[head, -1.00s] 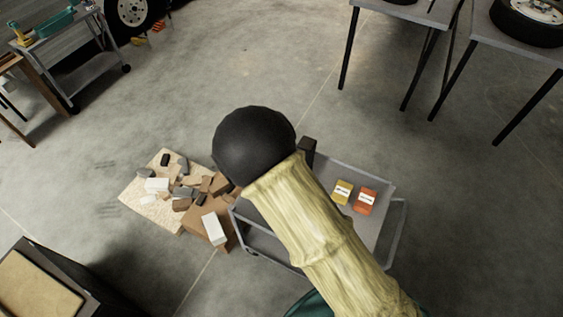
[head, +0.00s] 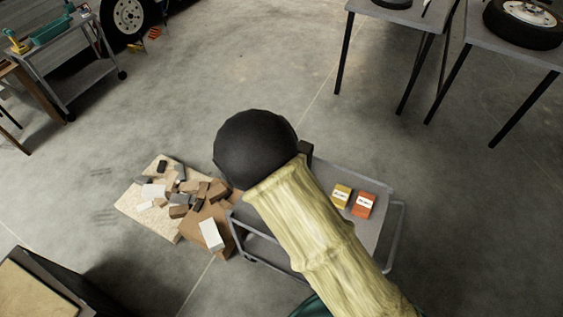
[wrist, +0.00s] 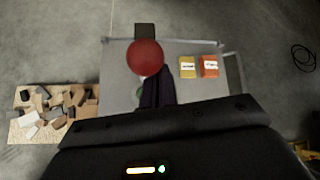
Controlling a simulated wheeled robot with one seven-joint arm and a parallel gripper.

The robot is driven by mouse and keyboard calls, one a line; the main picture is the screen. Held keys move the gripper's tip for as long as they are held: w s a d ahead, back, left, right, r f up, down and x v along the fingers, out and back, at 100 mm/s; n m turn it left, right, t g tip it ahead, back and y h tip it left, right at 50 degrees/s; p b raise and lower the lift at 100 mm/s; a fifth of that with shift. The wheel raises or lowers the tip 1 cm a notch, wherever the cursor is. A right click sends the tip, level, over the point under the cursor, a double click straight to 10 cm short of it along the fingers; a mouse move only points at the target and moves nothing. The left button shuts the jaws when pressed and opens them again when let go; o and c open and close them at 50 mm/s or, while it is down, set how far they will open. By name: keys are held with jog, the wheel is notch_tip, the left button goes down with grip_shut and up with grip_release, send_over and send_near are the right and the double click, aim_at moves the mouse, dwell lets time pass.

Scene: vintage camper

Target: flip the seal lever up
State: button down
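In the wrist view a red ball (wrist: 145,57) shows above a grey cart top, with a dark, bluish shape (wrist: 158,90) just below and right of it. I cannot tell for sure whether these are the seal lever. A dark block (wrist: 145,31) stands at the cart's far edge; it also shows in the head view (head: 306,150). The black body of my gripper (wrist: 165,140) fills the bottom of the wrist view. Its fingertips cannot be made out. In the head view my arm covers the red ball and the gripper.
The grey cart (head: 325,168) carries a yellow box (head: 341,197) and an orange box (head: 363,205). Left of it, a board (head: 143,219) holds scattered blocks beside a cardboard box (head: 212,240). Tables stand at the back right. Open concrete floor lies behind the cart.

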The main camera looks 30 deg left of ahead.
jog(key=s+r+b, duration=0.2)
jog(key=s+r, duration=0.2)
jog(key=s, duration=0.5)
jog(key=shift+s+b, duration=0.15)
jog(key=shift+b, duration=0.25)
jog(key=shift+f, duration=0.1)
jog(key=w+d+r+m+g+h, duration=0.1)
jog(key=w+d+m+g, duration=0.2)
jog(key=d+m, duration=0.65)
jog(key=w+d+r+m+g+h, duration=0.1)
jog(key=w+d+m+g+h, duration=0.15)
jog(key=d+m, duration=0.65)
jog(key=s+d+r+m+g+y, duration=0.1)
jog(key=s+d+r+m+y, duration=0.1)
jog(key=d+m, duration=0.8)
jog(key=s+d+r+m+g+y, duration=0.1)
jog(key=s+d+r+m+y, duration=0.1)
jog(key=d+m, duration=0.9)
jog(key=shift+s+d+r, duration=0.25)
jog(key=shift+d+r, duration=0.4)
jog(key=shift+d, duration=0.55)
